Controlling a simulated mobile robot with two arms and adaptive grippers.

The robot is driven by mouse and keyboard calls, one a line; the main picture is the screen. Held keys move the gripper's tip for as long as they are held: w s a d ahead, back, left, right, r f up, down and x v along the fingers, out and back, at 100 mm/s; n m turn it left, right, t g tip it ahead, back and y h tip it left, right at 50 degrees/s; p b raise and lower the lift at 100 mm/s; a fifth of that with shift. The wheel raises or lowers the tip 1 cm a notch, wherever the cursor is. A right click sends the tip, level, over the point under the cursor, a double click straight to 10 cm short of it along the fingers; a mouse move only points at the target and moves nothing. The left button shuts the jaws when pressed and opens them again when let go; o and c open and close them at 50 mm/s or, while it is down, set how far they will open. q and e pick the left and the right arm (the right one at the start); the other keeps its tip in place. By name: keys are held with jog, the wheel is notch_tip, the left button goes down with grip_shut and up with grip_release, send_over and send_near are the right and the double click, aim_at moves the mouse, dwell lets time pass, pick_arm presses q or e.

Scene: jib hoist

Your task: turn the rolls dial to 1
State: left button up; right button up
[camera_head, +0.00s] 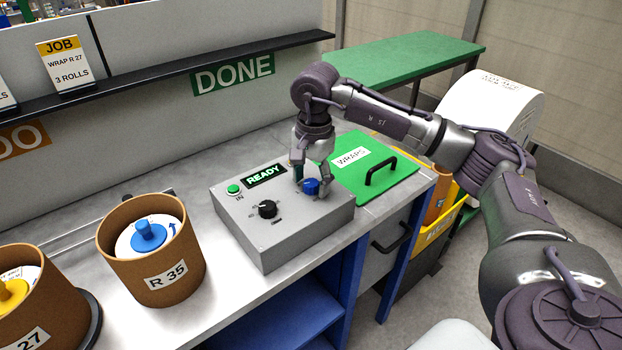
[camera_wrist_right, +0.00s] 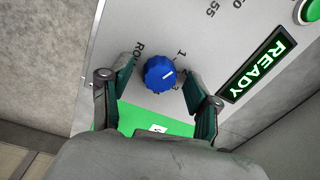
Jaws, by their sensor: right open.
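The blue rolls dial (camera_head: 311,187) is on the right part of the top of a grey control box (camera_head: 290,235). In the right wrist view the dial (camera_wrist_right: 159,74) has a white pointer line towards the right of the picture, below the printed 1; the mark it points at is hard to read. A 3 shows lower, and "RO" of the label is at the left. My right gripper (camera_head: 306,178) is over the dial, pointing down. In the wrist view its open fingers (camera_wrist_right: 162,88) stand either side of the dial, with a gap on both sides. My left gripper is not in view.
A black dial (camera_head: 267,209), a green IN button (camera_head: 233,188) and a lit READY display (camera_head: 265,175) share the box top. A green WRAPS lid (camera_head: 374,165) with a black handle lies to the right. Brown tubs, one marked R 35 (camera_head: 153,262), stand left.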

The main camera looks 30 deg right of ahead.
aim_at(313, 185)
notch_tip(313, 185, up, 12)
jog(key=shift+s, duration=0.3)
jog(key=shift+f, duration=0.15)
dwell(0.4)
